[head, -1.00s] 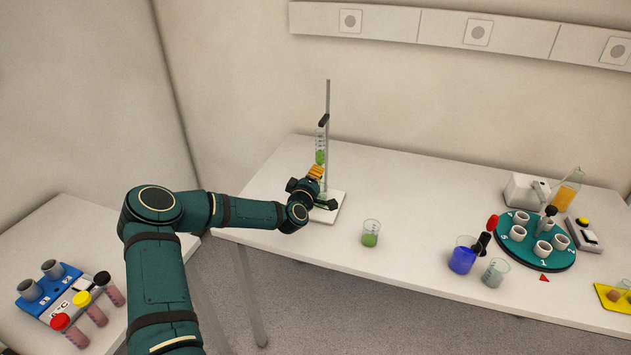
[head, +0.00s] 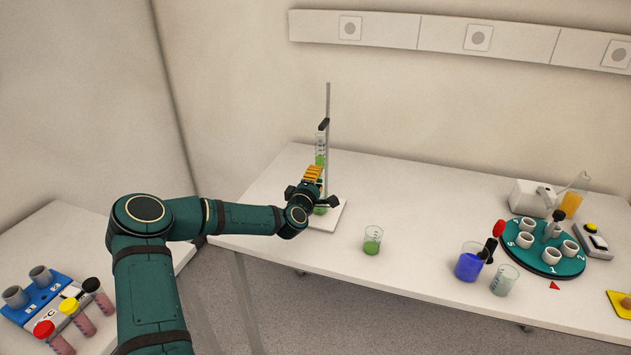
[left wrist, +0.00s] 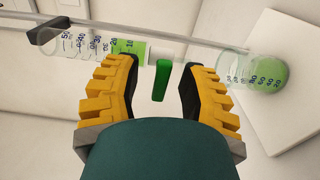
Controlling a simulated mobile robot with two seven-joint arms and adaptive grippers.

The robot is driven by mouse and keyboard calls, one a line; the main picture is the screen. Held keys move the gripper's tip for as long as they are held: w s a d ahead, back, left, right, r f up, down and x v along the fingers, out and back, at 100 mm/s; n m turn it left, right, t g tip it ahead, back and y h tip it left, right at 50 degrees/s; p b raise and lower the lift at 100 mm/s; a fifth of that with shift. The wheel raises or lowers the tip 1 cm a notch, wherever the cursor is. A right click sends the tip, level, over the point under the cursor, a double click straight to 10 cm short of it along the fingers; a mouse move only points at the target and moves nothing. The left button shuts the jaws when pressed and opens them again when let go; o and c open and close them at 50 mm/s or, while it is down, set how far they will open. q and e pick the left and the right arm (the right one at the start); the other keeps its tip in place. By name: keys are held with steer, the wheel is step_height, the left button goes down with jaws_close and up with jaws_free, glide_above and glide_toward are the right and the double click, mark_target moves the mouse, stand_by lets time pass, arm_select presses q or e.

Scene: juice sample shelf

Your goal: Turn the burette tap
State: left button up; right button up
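The burette (head: 321,145) is clamped upright on a rod stand on the white table. It holds green liquid, and it also shows in the left wrist view (left wrist: 97,44), running across the top. Its green tap handle (left wrist: 161,81) lies crosswise to the tube. My left gripper (left wrist: 160,75) is open, its yellow-padded fingers on either side of the handle with a gap on both sides. In the head view the left gripper (head: 313,175) hides the tap. A beaker (left wrist: 252,73) with green liquid stands at the burette's outlet end. My right gripper is not in view.
The stand's white base plate (head: 338,213) is below the gripper. A small beaker with green liquid (head: 373,240) stands to its right. Farther right are a blue-filled beaker (head: 468,262), a clear beaker (head: 504,280) and a teal carousel (head: 540,258). Table between is clear.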

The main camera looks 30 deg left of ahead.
arm_select(q)
steer(key=v, duration=1.2)
steer(key=shift+s+f, duration=0.1)
stand_by(0.4)
